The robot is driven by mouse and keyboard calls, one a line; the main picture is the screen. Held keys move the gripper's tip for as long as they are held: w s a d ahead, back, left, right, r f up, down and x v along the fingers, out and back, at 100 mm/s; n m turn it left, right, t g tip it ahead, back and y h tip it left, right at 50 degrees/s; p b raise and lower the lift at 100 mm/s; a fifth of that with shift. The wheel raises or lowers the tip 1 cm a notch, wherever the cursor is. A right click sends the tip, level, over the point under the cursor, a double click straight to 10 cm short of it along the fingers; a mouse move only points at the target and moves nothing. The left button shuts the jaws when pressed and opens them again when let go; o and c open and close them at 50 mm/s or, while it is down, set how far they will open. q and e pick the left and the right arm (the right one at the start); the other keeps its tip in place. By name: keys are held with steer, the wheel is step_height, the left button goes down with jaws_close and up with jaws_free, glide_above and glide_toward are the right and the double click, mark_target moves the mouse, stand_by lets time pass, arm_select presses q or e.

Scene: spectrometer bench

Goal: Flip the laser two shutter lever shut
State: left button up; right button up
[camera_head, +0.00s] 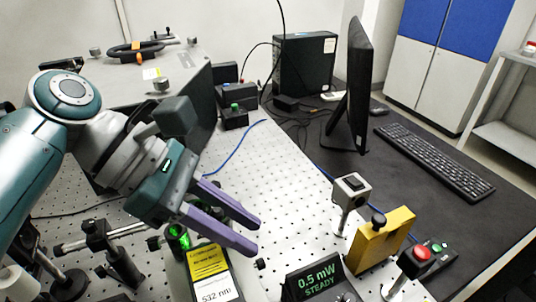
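My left gripper (256,236) reaches in from the left with two purple fingers. The fingers are apart with nothing seen between them, above the perforated bench and close to a black box with a yellow warning label and a "532 nm" tag (216,292). A small black knob (261,264) shows just right of that box, below the fingertips. A green glow (177,237) shows left of the box, partly behind the gripper. I cannot tell which part is the laser two shutter lever. My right gripper is not in view.
A display (314,280) reads "0.5 mW STEADY". To its right stand a yellow block (380,241) with a black knob, a post-mounted box (350,184) and a red-topped post (421,254). Post mounts (110,250) crowd the left. The bench's middle is fairly clear.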

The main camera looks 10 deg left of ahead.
arm_select(q)
steer(key=shift+c, duration=0.3)
jaws_close()
steer(key=p, duration=0.1)
steer(key=h+p, duration=0.1)
steer(key=shift+s+a+r+t+p, duration=0.2)
steer(key=shift+r+t+p, duration=0.1)
steer(key=shift+r+p, duration=0.1)
steer(key=shift+f, duration=0.15)
steer(key=shift+w, duration=0.1)
steer(key=shift+o, duration=0.3)
jaws_free()
steer(key=shift+a, duration=0.1)
